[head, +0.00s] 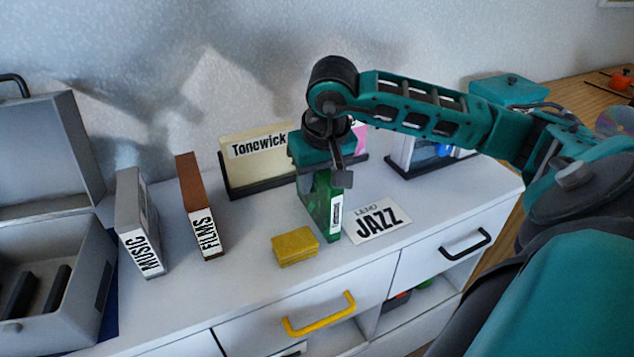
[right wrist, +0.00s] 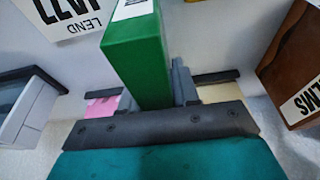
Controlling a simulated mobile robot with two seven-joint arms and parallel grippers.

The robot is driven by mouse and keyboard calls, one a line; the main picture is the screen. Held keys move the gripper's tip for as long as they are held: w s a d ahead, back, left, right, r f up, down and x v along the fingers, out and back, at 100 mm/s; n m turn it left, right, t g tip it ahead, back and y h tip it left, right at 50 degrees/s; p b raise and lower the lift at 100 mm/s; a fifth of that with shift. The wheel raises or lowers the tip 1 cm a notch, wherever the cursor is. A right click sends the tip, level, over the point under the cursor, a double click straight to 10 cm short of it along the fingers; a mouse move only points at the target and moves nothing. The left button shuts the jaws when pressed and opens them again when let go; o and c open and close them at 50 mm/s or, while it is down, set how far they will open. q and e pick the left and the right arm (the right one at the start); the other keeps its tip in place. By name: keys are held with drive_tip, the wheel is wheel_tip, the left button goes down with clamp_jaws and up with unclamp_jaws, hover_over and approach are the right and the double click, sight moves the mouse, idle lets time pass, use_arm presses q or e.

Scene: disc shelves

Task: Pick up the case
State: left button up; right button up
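The case is a narrow green box (head: 322,212) with a white label on its spine, upright on or just above the white cabinet top. My right gripper (head: 325,172) is over its upper end, pointing down. In the right wrist view the green case (right wrist: 140,60) lies between the fingers (right wrist: 155,95). The grey finger on the right is close against its side; the left finger is mostly hidden behind it. The gripper looks shut on it. Whether its bottom touches the cabinet is unclear. My left gripper is not in view.
A yellow block (head: 295,246) and a JAZZ card (head: 378,220) lie beside the case. The FILMS case (head: 200,210) and MUSIC case (head: 138,225) stand left. An open grey box (head: 90,240) is far left. The cabinet (head: 240,300) has drawer handles in front.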

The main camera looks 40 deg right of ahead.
clamp_jaws()
